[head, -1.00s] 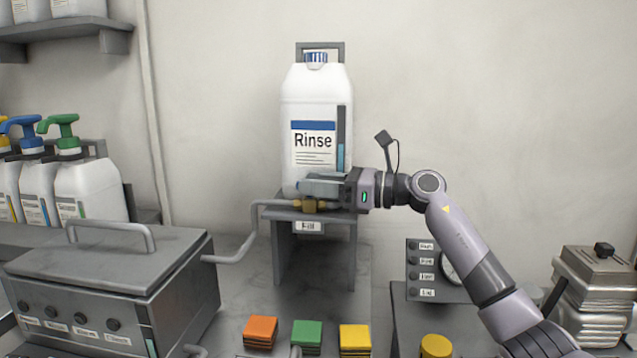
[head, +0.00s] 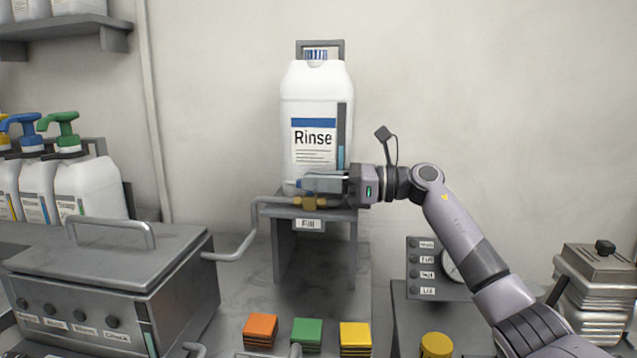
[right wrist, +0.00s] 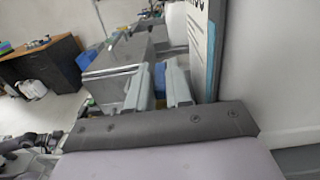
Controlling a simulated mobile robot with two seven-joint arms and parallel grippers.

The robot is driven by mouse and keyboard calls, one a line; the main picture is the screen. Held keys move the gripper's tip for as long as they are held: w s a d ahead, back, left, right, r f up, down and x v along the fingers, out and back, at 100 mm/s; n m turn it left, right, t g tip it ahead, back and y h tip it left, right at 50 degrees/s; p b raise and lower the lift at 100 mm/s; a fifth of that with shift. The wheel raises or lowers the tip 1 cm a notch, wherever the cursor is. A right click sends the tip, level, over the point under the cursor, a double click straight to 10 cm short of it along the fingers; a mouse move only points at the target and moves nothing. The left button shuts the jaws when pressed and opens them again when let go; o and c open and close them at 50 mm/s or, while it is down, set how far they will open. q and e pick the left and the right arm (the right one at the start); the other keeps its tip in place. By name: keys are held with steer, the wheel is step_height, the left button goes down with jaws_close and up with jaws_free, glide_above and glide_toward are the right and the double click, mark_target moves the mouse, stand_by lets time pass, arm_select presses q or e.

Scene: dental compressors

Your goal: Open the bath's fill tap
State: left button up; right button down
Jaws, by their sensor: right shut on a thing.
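The fill tap (head: 308,203) is a small brass fitting above a "Fill" label, on the pipe at the front of a grey stand. My right gripper (head: 322,183) is just above the brass part, in front of the white Rinse jug (head: 316,110). It is shut on the tap's handle, which its fingers mostly hide. In the right wrist view a blue piece (right wrist: 159,76) shows between the two fingers. The grey bath (head: 110,260), with its lid down and knobs in front, stands at the left, joined to the tap by the pipe (head: 240,248). My left gripper is not in view.
Pump bottles (head: 88,188) stand at the left. Orange (head: 260,328), green (head: 307,332) and yellow (head: 354,335) stacks lie in front. A labelled panel (head: 425,268) with a gauge and a metal container (head: 595,290) are at the right.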

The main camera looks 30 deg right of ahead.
steer(key=shift+f, duration=0.1)
steer(key=c, duration=1.1)
jaws_free()
steer(key=shift+d, duration=0.1)
steer(key=shift+b+v, duration=0.4)
steer(key=shift+v, duration=3.1)
